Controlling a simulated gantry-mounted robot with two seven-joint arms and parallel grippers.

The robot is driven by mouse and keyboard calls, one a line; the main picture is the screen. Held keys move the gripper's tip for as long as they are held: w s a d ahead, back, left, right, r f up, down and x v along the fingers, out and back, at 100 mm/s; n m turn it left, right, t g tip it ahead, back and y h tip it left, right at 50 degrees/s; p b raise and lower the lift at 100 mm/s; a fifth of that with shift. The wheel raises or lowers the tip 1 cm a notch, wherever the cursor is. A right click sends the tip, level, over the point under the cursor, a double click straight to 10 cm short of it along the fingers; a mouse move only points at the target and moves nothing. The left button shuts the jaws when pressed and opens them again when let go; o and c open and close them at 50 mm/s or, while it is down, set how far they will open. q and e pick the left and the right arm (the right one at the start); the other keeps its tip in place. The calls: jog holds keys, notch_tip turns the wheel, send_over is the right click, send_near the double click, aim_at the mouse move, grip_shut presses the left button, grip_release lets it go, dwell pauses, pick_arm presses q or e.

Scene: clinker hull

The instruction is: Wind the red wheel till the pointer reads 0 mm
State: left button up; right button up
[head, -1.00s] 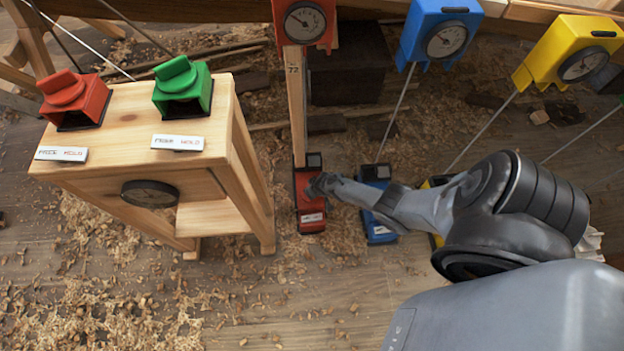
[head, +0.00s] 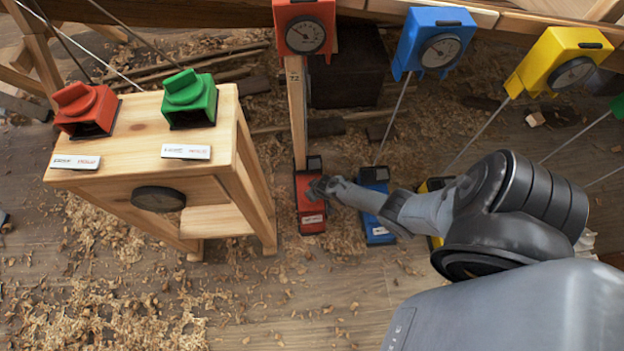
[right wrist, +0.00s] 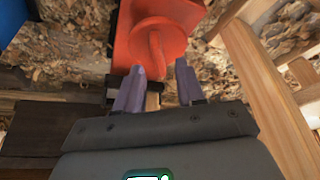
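The red unit (head: 310,205) stands on the floor below the post, with a label on its front end. In the right wrist view its round red wheel (right wrist: 168,38) carries a raised grip bar (right wrist: 156,52). My right gripper (head: 318,188) is at this unit; in the right wrist view its two fingers (right wrist: 160,75) are apart, near the bar's lower end. I cannot tell whether they touch it. The red gauge box (head: 305,30) at the top of the post has a dark round dial; its pointer reading is too small to make out. My left gripper is not in view.
A blue unit (head: 375,205) stands close right of the red one. Blue (head: 436,40) and yellow (head: 562,60) gauge boxes hang along the hull. A wooden stand (head: 140,130) with red and green blocks is at left. Shavings cover the open floor in front.

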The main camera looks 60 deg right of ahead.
jog(key=p+v, duration=0.5)
jog(key=v, duration=0.2)
jog(key=shift+a, duration=0.1)
